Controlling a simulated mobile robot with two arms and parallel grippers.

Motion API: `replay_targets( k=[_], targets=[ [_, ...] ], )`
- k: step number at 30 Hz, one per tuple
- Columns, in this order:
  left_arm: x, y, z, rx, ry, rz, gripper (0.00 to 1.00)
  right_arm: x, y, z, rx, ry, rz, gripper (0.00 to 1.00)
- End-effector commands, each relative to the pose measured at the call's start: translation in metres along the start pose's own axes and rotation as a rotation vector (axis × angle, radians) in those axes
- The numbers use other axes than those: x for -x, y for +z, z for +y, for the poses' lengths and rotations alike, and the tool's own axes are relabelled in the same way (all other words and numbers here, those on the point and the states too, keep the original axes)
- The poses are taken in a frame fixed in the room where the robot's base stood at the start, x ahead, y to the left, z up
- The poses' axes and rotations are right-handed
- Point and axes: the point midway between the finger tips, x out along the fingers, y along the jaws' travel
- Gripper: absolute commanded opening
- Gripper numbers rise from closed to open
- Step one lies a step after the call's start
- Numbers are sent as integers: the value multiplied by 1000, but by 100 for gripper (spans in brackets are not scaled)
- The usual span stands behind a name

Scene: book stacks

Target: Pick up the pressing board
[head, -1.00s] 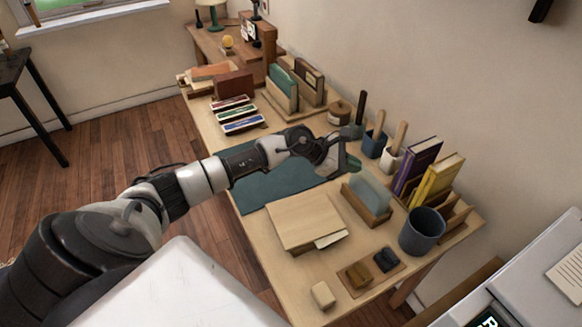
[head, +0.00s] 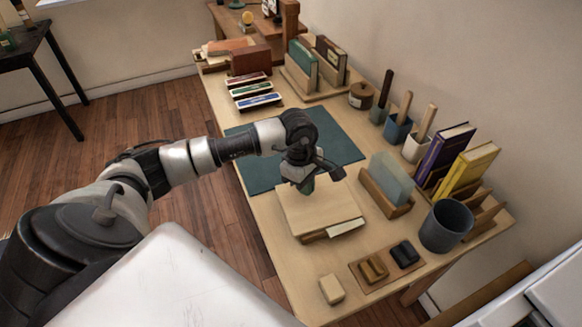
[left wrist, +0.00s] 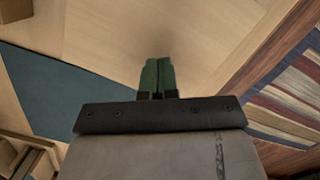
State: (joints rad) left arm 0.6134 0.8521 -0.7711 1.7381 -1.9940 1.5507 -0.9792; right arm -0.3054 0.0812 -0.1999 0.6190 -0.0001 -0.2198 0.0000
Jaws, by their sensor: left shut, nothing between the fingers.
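The pressing board (head: 318,208) is a flat, pale wooden board on the desk. It appears to lie on top of a book or papers (head: 338,231), whose light edge shows at the near side. My left gripper (head: 307,187) is over the board's far part, pointing down, with its green fingers shut and empty. Whether the tips touch the board is unclear. In the left wrist view the shut fingers (left wrist: 158,77) show against pale wood; I cannot tell there where board and desktop part. My right gripper is not in view.
A teal mat (head: 343,150) lies behind the board. To its right are a holder with a pale block (head: 390,180), a dark cup (head: 447,226) and upright books (head: 466,172). A small block (head: 331,290) and a tray (head: 362,288) are in front.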

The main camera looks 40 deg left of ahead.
Motion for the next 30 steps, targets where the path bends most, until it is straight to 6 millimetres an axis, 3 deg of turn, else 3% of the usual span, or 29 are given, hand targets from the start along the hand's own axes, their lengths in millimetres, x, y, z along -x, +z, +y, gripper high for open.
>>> replay_targets(
  k=[3, 7, 9, 11, 25, 30],
  targets=[
    [-2, 28, 0, -4, 0, -5, 0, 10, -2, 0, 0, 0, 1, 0],
    [-6, 49, 0, -2, 0, -4, 0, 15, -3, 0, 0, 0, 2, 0],
    [-15, 44, -1, 4, -5, -1, 0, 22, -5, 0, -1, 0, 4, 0],
    [-23, 42, 0, 1, 1, 1, 0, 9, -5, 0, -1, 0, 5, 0],
    [-28, 40, -2, 2, -9, 2, 0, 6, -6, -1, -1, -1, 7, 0],
    [-29, 23, -2, 7, -11, 8, 0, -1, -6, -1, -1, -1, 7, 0]
  ],
)
